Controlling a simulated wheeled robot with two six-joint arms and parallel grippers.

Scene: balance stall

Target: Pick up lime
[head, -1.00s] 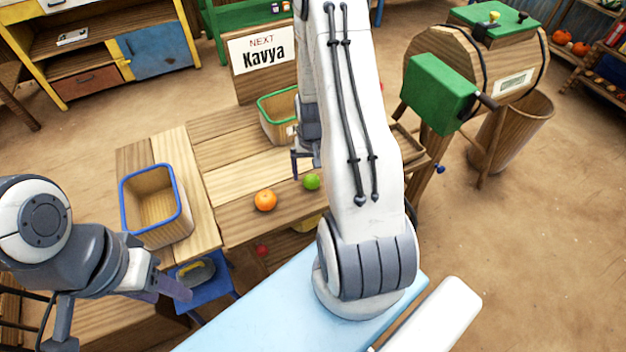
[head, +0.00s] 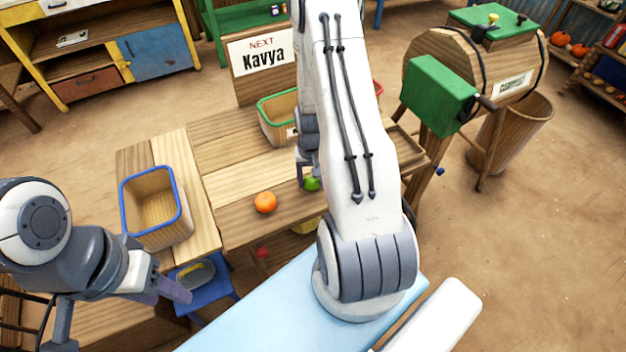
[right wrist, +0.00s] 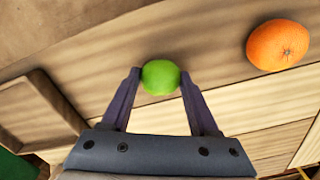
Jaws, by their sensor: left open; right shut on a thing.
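The green lime (head: 311,184) sits on the wooden table, partly hidden behind my right gripper (head: 307,180) in the head view. In the right wrist view the lime (right wrist: 160,77) is between the fingertips of my right gripper (right wrist: 159,80), which is shut on it. I cannot tell any gap between the lime and the tabletop. My left gripper (head: 172,290) is open and empty at the lower left, away from the lime, near the blue stool.
An orange (head: 265,202) lies left of the lime on the table (head: 235,225). A blue-rimmed basket (head: 124,205) stands at the left and a green-rimmed basket (head: 262,122) at the back. A blue stool (head: 222,285) is below the table's front edge.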

